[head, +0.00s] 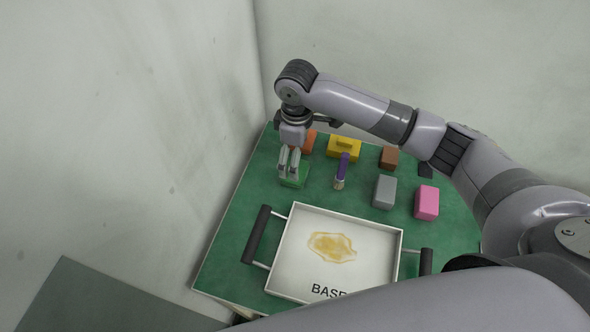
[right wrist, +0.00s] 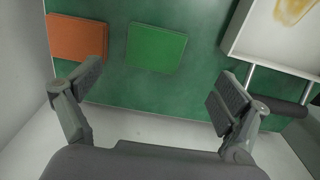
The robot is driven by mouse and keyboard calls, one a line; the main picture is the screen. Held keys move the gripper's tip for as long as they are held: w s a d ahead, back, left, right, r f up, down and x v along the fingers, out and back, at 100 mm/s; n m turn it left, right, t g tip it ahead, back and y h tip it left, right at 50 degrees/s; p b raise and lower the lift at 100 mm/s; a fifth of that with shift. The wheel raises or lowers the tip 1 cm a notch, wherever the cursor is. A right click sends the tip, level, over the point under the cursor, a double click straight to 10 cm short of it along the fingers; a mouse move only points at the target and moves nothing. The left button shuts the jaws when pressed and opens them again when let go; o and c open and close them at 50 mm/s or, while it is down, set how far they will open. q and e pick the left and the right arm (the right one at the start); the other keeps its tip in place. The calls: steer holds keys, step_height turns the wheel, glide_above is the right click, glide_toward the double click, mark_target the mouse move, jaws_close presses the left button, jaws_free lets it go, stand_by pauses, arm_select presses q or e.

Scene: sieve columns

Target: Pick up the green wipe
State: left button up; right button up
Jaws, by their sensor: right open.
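The green wipe (right wrist: 156,47) is a flat square lying on the green table mat, close to an orange square (right wrist: 77,37). In the head view the wipe (head: 293,182) is partly hidden by my right gripper (head: 289,166), which is above it. In the right wrist view my right gripper (right wrist: 158,88) is open and empty. Its fingers are spread wider than the wipe, which appears ahead of the fingertips, between their lines. I see no contact with the wipe. My left gripper is not in view.
A white tray (head: 287,257) with black handles and a yellow-brown stain stands in front. A purple-handled tool (head: 342,168), a yellow item (head: 344,144), and brown (head: 389,157), grey (head: 385,191) and pink (head: 426,203) blocks are to the right. A wall is close on the left.

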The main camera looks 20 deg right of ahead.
step_height(320, 180, down, 2)
steer(key=shift+f, duration=0.2)
steer(key=f, duration=0.5)
steer(key=shift+w+p, duration=0.35)
steer(key=shift+w, duration=0.05)
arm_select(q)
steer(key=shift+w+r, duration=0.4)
arm_select(e)
steer(key=c, duration=0.9)
arm_select(q)
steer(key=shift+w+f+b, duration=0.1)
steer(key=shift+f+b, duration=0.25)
steer(key=shift+b, duration=0.05)
arm_select(e)
step_height(320, 180, up, 20)
